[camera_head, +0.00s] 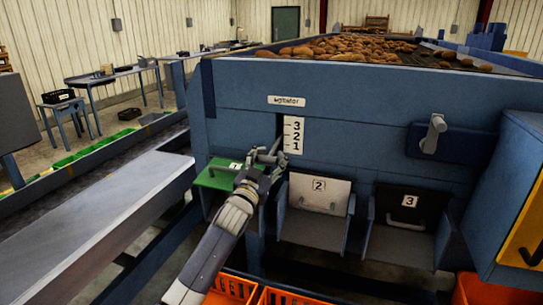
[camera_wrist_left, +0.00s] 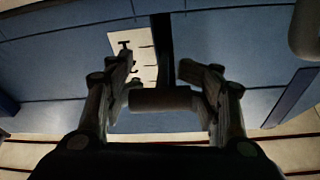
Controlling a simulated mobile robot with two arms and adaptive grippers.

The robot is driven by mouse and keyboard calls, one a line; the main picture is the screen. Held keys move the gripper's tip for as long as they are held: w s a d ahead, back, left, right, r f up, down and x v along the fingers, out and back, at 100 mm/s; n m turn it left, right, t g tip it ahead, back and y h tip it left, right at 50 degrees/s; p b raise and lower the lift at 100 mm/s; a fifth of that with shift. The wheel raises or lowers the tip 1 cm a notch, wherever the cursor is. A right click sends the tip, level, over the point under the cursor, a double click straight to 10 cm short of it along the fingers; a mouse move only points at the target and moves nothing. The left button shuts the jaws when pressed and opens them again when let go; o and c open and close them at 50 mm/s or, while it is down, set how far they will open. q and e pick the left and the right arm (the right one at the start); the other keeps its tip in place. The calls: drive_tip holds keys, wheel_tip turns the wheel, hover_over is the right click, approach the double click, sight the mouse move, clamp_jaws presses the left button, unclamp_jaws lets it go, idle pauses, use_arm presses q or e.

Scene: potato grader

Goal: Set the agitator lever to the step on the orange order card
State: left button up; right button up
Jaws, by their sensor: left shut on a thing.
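The agitator lever's dark grip (camera_wrist_left: 160,99) lies crosswise between the fingers of my left gripper (camera_wrist_left: 162,92) in the left wrist view. In the head view my left gripper (camera_head: 266,157) is shut on it at the front of the blue machine, around or just below the height of the "1". The white step scale (camera_head: 293,134) reads 3, 2, 1 from top to bottom beside the dark slot (camera_wrist_left: 162,45). The agitator label (camera_head: 287,101) is above it. The fingers hide most of the lever, so its exact step is unclear. I cannot make out an orange order card. My right gripper is out of view.
Below are the green flap 1 (camera_head: 216,174), white flap 2 (camera_head: 320,190) and black flap 3 (camera_head: 408,207). A grey handle (camera_head: 433,133) sticks out to the right. Potatoes (camera_head: 345,47) lie on top. An orange crate (camera_head: 231,288) stands low in front. A conveyor (camera_head: 105,215) runs at left.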

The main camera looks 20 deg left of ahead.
use_arm(q)
drive_tip(key=shift+w+a+f+b, duration=0.1)
drive_tip(key=shift+w+f+b, duration=0.15)
drive_tip(key=shift+f, duration=0.5)
drive_tip(key=shift+w+a+f+b, duration=0.1)
drive_tip(key=shift+f+b, duration=0.2)
drive_tip(key=shift+f, duration=0.45)
drive_tip(key=o, duration=1.4)
drive_tip(key=shift+o, duration=1.2)
drive_tip(key=shift+a, duration=0.2)
drive_tip(key=shift+a+r, duration=0.1)
drive_tip(key=shift+r, duration=0.05)
drive_tip(key=shift+s+d, duration=0.15)
drive_tip(key=shift+d, duration=0.15)
drive_tip(key=v, duration=1.2)
